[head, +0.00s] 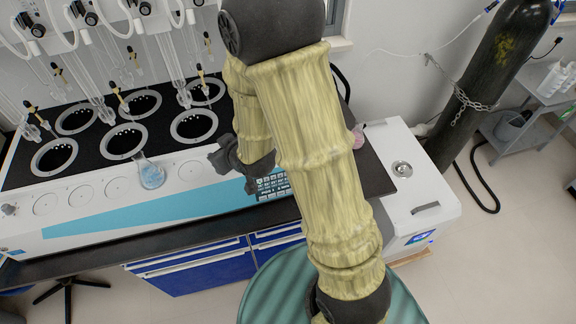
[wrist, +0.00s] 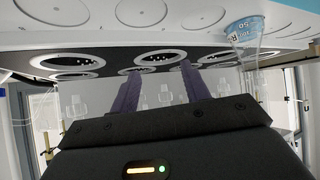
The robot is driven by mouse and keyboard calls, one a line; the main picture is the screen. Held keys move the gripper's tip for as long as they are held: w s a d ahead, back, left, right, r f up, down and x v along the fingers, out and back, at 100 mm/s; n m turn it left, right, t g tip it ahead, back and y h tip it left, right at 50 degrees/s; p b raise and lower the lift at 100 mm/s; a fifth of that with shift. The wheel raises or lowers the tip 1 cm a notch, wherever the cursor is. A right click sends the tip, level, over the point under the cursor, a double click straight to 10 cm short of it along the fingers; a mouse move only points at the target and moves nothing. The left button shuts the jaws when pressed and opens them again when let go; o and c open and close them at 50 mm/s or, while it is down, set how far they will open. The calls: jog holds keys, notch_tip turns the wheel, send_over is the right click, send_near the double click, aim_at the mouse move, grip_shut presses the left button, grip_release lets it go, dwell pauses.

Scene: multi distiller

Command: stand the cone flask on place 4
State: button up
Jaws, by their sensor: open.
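The cone flask (head: 152,175) is clear with pale blue in it. It stands upright on the distiller's white front strip, between the round marked places to its left and right. Place numbers are not readable. My gripper (head: 226,160) is to the right of the flask and apart from it; the arm hides part of it. In the wrist view, which looks upside down, my gripper's two dark fingers (wrist: 159,82) are spread with nothing between them.
The distiller's black top has several round heating wells (head: 125,141) with glassware and tubes above. Bare round places (head: 82,195) lie left of the flask, and one (head: 190,171) lies right. A white box unit (head: 418,190) and a chained gas cylinder (head: 490,75) stand at right.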

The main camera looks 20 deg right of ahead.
jog(key=s+d+r+m+g+h, duration=0.1)
jog(key=s+d+r+m+g, duration=0.1)
jog(key=s+d, duration=0.4)
jog(key=s+d+r+m+g+h, duration=0.2)
jog(key=s+d+g, duration=0.3)
jog(key=s, duration=0.3)
jog(key=shift+d+r+m+h, duration=0.3)
jog(key=shift+d+r+m, duration=0.15)
jog(key=shift+d, duration=0.2)
jog(key=shift+s, duration=0.1)
